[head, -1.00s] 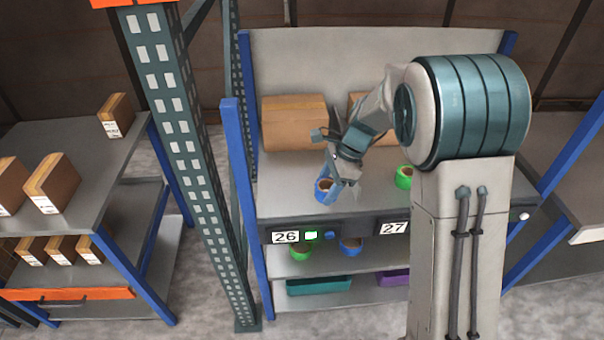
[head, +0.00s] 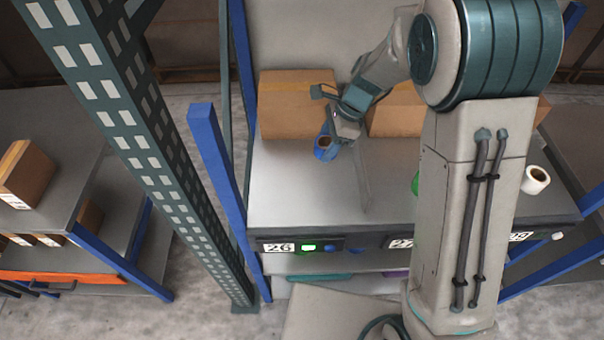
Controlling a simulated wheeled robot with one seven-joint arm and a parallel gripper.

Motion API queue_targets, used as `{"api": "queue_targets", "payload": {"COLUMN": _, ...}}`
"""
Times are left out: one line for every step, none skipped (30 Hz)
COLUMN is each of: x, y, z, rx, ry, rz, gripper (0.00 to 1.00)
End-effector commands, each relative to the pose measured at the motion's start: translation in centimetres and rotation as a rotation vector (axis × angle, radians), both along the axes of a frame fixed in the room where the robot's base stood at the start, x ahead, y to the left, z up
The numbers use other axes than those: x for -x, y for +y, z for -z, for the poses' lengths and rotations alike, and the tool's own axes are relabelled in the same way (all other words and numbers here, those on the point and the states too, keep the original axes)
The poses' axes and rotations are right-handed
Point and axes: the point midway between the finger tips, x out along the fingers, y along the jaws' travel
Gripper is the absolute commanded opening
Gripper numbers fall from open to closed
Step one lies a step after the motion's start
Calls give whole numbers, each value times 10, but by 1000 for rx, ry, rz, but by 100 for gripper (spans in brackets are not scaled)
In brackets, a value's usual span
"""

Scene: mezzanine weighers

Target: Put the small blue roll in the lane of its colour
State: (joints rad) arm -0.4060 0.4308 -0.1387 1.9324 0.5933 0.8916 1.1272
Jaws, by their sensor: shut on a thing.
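The small blue roll (head: 325,149), with a brown core, is at my gripper (head: 339,136) in the head view. My gripper is shut on it, over the left part of the grey top shelf (head: 300,195). The roll looks tilted; any gap below it is hard to judge. A thin upright divider (head: 364,182) stands on the shelf just right of the roll. A green roll (head: 415,184) is mostly hidden behind my arm. A white roll (head: 536,180) stands at the far right.
Cartons (head: 297,104) stand at the back of the shelf. Label 26 (head: 279,247), with a lit green display, is on the front edge. A blue post (head: 222,168) and a perforated upright (head: 130,130) stand at left. The shelf front left is bare.

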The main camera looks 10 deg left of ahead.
Motion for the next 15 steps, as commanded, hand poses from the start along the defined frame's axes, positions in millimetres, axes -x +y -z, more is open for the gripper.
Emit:
{"api": "queue_targets", "payload": {"x": 11, "y": 9, "z": 7, "rx": 1, "ry": 4, "rz": -5, "gripper": 30}}
{"api": "queue_targets", "payload": {"x": 16, "y": 14, "z": 11, "rx": 1, "ry": 5, "rz": -5, "gripper": 30}}
{"api": "queue_targets", "payload": {"x": 22, "y": 20, "z": 17, "rx": 1, "ry": 5, "rz": -4, "gripper": 30}}
{"api": "queue_targets", "payload": {"x": 27, "y": 25, "z": 21, "rx": 2, "ry": 4, "rz": -4, "gripper": 30}}
{"api": "queue_targets", "payload": {"x": 31, "y": 29, "z": 25, "rx": 2, "ry": 5, "rz": -2, "gripper": 30}}
{"api": "queue_targets", "payload": {"x": 36, "y": 34, "z": 29, "rx": 1, "ry": 4, "rz": -3, "gripper": 30}}
{"api": "queue_targets", "payload": {"x": 40, "y": 38, "z": 33, "rx": 2, "ry": 3, "rz": -2, "gripper": 30}}
{"api": "queue_targets", "payload": {"x": 43, "y": 41, "z": 36, "rx": 1, "ry": 3, "rz": -1, "gripper": 30}}
{"api": "queue_targets", "payload": {"x": 46, "y": 45, "z": 39, "rx": 1, "ry": 2, "rz": 0, "gripper": 30}}
{"api": "queue_targets", "payload": {"x": 48, "y": 47, "z": 41, "rx": 1, "ry": 1, "rz": 1, "gripper": 30}}
{"api": "queue_targets", "payload": {"x": 50, "y": 49, "z": 43, "rx": 1, "ry": 2, "rz": 1, "gripper": 30}}
{"api": "queue_targets", "payload": {"x": 52, "y": 50, "z": 44, "rx": 0, "ry": 1, "rz": 4, "gripper": 30}}
{"api": "queue_targets", "payload": {"x": 53, "y": 51, "z": 45, "rx": 0, "ry": 1, "rz": 4, "gripper": 30}}
{"api": "queue_targets", "payload": {"x": 53, "y": 52, "z": 46, "rx": 1, "ry": 0, "rz": 4, "gripper": 30}}
{"api": "queue_targets", "payload": {"x": 54, "y": 52, "z": 49, "rx": 1, "ry": 1, "rz": 5, "gripper": 30}}
